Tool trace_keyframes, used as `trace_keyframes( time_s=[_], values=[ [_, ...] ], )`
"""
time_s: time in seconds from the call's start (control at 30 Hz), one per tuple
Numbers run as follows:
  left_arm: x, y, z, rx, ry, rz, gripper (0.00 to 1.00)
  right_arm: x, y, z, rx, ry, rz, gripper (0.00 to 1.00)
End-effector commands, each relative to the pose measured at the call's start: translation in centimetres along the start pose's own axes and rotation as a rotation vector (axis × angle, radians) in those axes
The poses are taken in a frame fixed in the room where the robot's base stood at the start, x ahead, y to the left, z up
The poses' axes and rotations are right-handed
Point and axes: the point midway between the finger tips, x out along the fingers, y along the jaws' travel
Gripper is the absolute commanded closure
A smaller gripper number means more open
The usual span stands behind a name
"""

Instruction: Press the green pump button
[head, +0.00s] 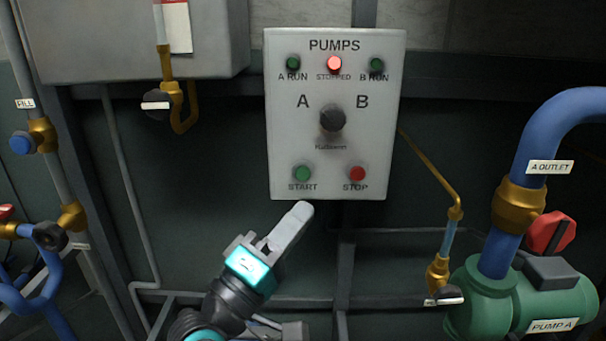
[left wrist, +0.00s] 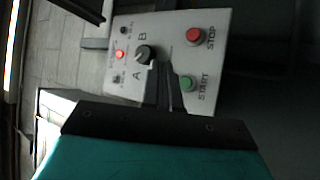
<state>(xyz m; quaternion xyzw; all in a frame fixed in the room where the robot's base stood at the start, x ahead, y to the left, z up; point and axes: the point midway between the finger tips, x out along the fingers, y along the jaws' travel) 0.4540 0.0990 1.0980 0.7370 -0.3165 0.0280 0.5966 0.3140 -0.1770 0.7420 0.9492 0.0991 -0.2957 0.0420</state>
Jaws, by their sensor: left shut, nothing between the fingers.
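The green START button (head: 302,173) sits at the lower left of the grey PUMPS panel (head: 285,130). The red STOP button (head: 357,173) is to its right. My left gripper (head: 303,211) is shut and empty, its tips just below the panel's lower edge and under the green button in the head view. In the left wrist view the green button (left wrist: 187,83) shows right beside the dark fingers (left wrist: 168,95); I cannot tell whether they touch. My right gripper is not in view.
The selector knob (head: 332,118) is mid-panel, below the lit red STOPPED lamp (head: 334,63). Pump A (head: 555,303) and a blue outlet pipe (head: 548,140) are at the right. Pipes and valves (head: 42,135) stand at the left.

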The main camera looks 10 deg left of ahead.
Motion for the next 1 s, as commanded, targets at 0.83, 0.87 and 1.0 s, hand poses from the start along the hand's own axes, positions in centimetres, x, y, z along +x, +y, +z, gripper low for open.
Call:
trace_keyframes(
  time_s=[0.83, 0.87, 1.0],
  values=[
    [5.8, -4.3, -4.3, 0.0, 0.001, 0.0, 1.0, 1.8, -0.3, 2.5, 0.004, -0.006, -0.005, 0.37],
    [5.9, -4.3, -4.3, 0.0, 0.001, 0.0, 1.0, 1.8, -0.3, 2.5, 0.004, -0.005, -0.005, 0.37],
    [5.9, -4.3, -4.3, 0.0, 0.0, 0.0, 1.0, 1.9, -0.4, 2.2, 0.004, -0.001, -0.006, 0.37]
  ],
)
